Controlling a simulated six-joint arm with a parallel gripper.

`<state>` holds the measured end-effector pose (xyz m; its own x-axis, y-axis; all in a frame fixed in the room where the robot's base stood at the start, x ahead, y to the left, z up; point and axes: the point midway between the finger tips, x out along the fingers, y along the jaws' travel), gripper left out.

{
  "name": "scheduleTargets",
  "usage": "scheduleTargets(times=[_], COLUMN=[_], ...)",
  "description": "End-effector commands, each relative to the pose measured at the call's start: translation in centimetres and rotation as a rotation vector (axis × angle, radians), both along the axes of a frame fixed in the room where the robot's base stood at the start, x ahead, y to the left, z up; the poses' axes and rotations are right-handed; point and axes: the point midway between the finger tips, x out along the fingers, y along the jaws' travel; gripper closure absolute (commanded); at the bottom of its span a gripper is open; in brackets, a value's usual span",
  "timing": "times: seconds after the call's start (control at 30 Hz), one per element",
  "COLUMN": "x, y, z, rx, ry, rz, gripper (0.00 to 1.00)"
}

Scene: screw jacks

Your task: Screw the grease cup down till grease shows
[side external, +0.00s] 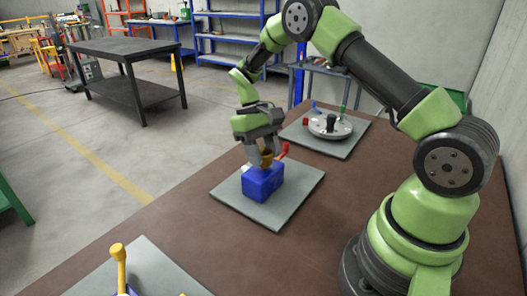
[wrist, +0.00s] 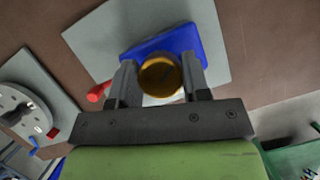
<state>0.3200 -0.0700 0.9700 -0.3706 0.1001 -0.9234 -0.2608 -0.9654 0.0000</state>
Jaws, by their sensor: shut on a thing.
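The brass-coloured grease cup (side external: 267,159) sits on top of a blue block (side external: 262,187), which stands on a grey plate on the table. My gripper (side external: 266,151) points down over the block and is shut on the cup. In the wrist view the round cup (wrist: 161,75) lies between the two fingers, with the blue block (wrist: 187,42) behind it. A red piece (side external: 283,149) sticks out beside the block, and it also shows in the wrist view (wrist: 98,92). I cannot make out any grease. The fingers partly hide the cup's sides.
A second grey plate (side external: 345,150) behind holds a round grey disc (side external: 330,127) with a black centre and small coloured handles. At the front left, another plate carries a yellow knobbed lever (side external: 119,262). The brown table (side external: 185,215) is bare between the plates.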

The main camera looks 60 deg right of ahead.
Motion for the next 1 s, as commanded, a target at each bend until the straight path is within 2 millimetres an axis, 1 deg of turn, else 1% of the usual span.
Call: scheduleTargets(times=[0.1,0.13,0.23,0.5,0.63,0.73,0.9,1.0], x=[0.1,0.1,0.1,0.1,0.4,0.9,2.2,2.8], y=[0.0,0.0,0.0,0.0,-0.1,-0.3,-0.6,-0.8], z=[0.2,0.2,0.1,0.1,0.7,2.0,5.1,6.6], rx=[0.000,0.000,-0.001,-0.001,-0.001,-0.001,-0.003,-0.002], ry=[-0.004,-0.004,-0.003,-0.002,-0.005,-0.007,-0.009,-0.009], rz=[0.000,0.000,0.000,0.002,0.003,0.002,0.001,0.002], gripper=[0.81,0.55,0.32,0.31,0.31,0.31,0.31,0.31])
